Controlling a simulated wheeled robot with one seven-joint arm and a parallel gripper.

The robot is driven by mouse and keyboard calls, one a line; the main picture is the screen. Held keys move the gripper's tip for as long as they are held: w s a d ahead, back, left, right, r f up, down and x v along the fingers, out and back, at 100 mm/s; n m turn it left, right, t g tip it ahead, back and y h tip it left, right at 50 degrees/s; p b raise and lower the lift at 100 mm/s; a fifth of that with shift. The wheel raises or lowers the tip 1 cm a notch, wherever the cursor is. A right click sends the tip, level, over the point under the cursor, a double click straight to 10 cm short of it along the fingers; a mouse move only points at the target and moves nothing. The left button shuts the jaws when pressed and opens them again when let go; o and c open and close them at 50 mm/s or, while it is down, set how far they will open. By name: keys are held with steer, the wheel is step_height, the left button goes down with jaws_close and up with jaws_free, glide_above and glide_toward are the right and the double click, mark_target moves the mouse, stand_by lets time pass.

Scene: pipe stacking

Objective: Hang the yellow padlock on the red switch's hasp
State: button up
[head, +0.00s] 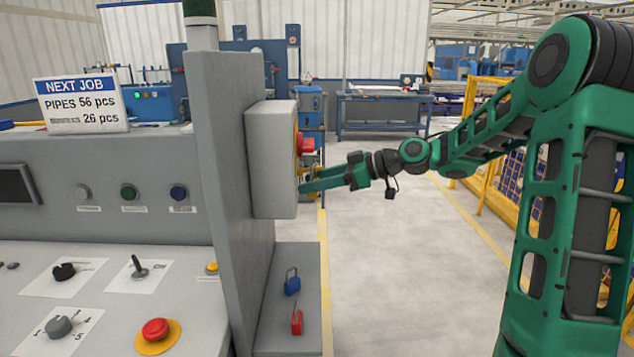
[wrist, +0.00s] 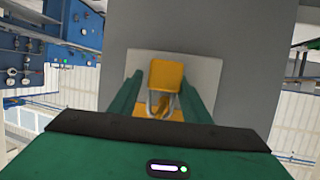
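The red switch (head: 306,145) is on the side of a grey box (head: 271,160) on an upright panel. My gripper (head: 302,186) is level with the lower part of that face, fingers pointing at it. In the wrist view, which is upside down, the yellow padlock (wrist: 166,76) is between my green fingers (wrist: 163,78), its shackle at a yellow plate. A gap shows between the padlock and the left finger, so the fingers look open around it. Whether the shackle passes through the hasp cannot be made out. The red switch is hidden in the wrist view.
A blue padlock (head: 292,281) and a red padlock (head: 297,319) stand on a grey shelf (head: 272,335) below the box. A control desk (head: 110,300) with knobs and a red button is at left. The floor (head: 390,270) right of the shelf is clear.

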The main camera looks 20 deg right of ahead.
steer(key=shift+s+a+f, duration=0.25)
steer(key=shift+s+a, duration=0.1)
steer(key=shift+a, duration=0.35)
steer(key=shift+w+d+f, duration=0.1)
steer(key=shift+w+d, duration=0.05)
steer(key=shift+d, duration=0.45)
steer(key=v, duration=1.1)
steer(key=s+d+f+m+g+h, duration=0.1)
steer(key=s+f+m+g+h, duration=0.2)
steer(key=s+f+m+h, duration=0.55)
steer(key=s+d+f+m+g+h, duration=0.1)
steer(key=s+d+f+m, duration=0.1)
steer(key=s, duration=0.6)
steer(key=s+d+f+m+g+h, duration=0.1)
steer(key=s+d+f+m+g, duration=0.1)
steer(key=s, duration=0.7)
steer(key=s+d+f+m+g+h, duration=0.1)
steer(key=s+d+m, duration=0.3)
steer(key=s, duration=0.5)
steer(key=shift+f+m, duration=0.75)
steer(key=shift+m, duration=0.1)
steer(key=shift+w, duration=0.2)
